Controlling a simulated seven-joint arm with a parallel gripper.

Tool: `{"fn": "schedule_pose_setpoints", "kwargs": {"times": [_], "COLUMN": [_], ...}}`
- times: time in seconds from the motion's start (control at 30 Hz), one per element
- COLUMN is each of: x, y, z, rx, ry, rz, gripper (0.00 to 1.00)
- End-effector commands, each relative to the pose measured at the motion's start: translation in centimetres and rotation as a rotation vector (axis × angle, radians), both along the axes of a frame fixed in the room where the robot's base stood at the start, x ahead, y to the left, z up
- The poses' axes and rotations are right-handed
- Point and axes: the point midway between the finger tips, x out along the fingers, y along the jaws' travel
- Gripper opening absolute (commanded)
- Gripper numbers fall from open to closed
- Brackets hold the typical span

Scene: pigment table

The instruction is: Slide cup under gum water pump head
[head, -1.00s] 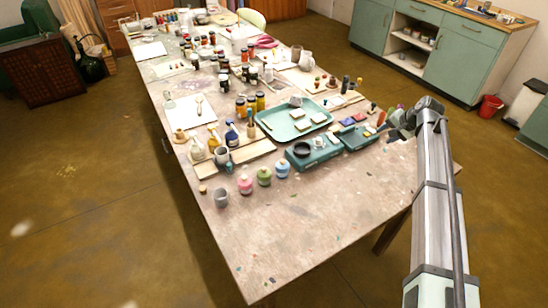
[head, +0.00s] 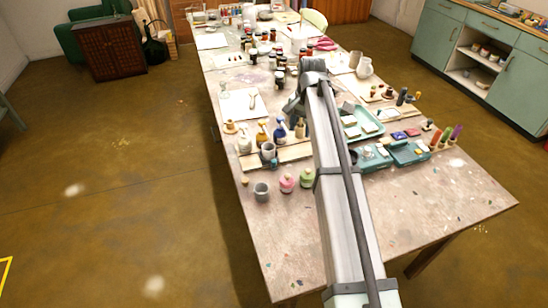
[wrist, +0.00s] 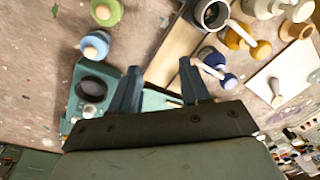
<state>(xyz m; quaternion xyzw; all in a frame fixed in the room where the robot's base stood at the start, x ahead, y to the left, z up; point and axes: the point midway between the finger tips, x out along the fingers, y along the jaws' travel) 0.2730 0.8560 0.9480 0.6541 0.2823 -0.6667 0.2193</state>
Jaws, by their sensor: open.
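Three pump bottles stand together on the left of the table: a pale one (head: 244,142), a blue one (head: 262,133) and an amber one (head: 279,131). Which holds gum water I cannot tell. A grey cup (head: 268,151) stands at the wooden board before them. In the wrist view this cup (wrist: 210,14) is at the top, beside the amber pump (wrist: 245,38) and the blue pump (wrist: 214,60). My gripper (wrist: 160,70) is open and empty above the table, apart from the cups.
A blue jar (wrist: 95,45) and a teal box (wrist: 78,105) show in the wrist view. A white sheet (head: 240,104) lies behind the pumps. The front table area is clear.

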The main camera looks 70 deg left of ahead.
Motion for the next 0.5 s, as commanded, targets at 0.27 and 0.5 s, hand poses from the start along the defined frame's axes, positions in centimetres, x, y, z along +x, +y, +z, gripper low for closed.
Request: {"fn": "schedule_pose_setpoints", "kwargs": {"times": [0.27, 0.5], "x": [-7.8, -8.9], "y": [0.9, 0.8], "z": [1.7, 1.0], "rx": [-0.065, -0.078], "ry": [-0.044, -0.052], "rz": [0.054, 0.059], "gripper": [0.46, 0.46]}}
